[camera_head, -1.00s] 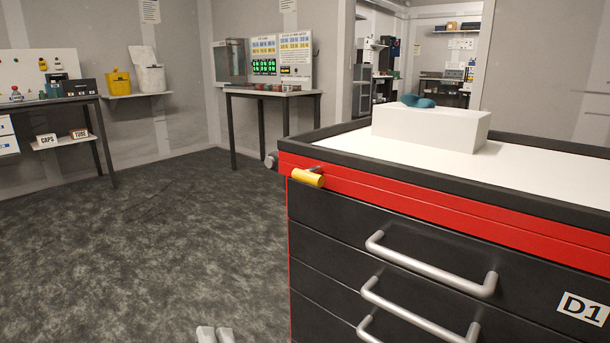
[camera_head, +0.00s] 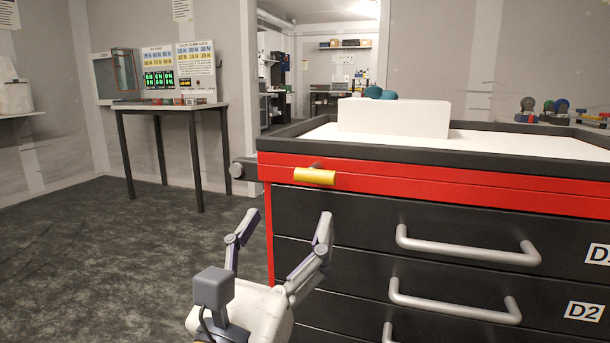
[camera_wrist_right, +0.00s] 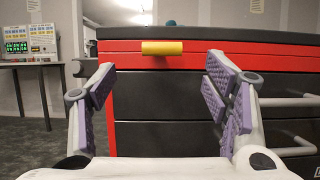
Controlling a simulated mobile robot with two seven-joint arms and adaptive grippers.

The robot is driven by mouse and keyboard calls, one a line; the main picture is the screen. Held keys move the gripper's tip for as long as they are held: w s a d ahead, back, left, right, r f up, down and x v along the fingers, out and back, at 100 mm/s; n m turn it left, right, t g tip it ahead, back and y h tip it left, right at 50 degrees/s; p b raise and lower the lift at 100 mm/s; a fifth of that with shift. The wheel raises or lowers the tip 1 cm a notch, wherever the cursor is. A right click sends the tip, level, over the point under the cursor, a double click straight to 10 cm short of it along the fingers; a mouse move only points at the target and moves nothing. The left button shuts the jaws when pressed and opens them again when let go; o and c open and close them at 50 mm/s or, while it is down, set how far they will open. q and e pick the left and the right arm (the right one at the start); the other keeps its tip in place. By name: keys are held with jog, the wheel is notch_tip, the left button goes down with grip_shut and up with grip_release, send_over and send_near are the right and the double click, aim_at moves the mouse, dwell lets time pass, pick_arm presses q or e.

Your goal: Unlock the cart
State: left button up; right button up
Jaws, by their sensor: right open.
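The cart (camera_head: 288,222) is a red and black drawer cabinet on the right in the head view. A yellow cylindrical handle (camera_head: 315,177) sticks out of its red top band near the left corner. The handle also shows in the right wrist view (camera_wrist_right: 162,48), level and centred above the gap between my fingers. My right gripper (camera_head: 284,228) is open and empty, below and in front of the handle, apart from it. In the wrist view its purple-padded fingers (camera_wrist_right: 160,88) stand wide on either side. My left gripper is not in view.
The cart has grey drawer handles (camera_head: 465,248) and a white top with a white block (camera_head: 393,118) carrying a teal object (camera_head: 380,93). A grey knob (camera_head: 238,170) juts from its left corner. A table (camera_head: 170,106) with display panels stands at the back left. The floor between is clear.

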aim_at(314, 173)
jog(key=x, duration=1.2)
jog(key=shift+d+b, duration=0.2)
jog(key=shift+b, duration=0.15)
jog(key=c, duration=1.2)
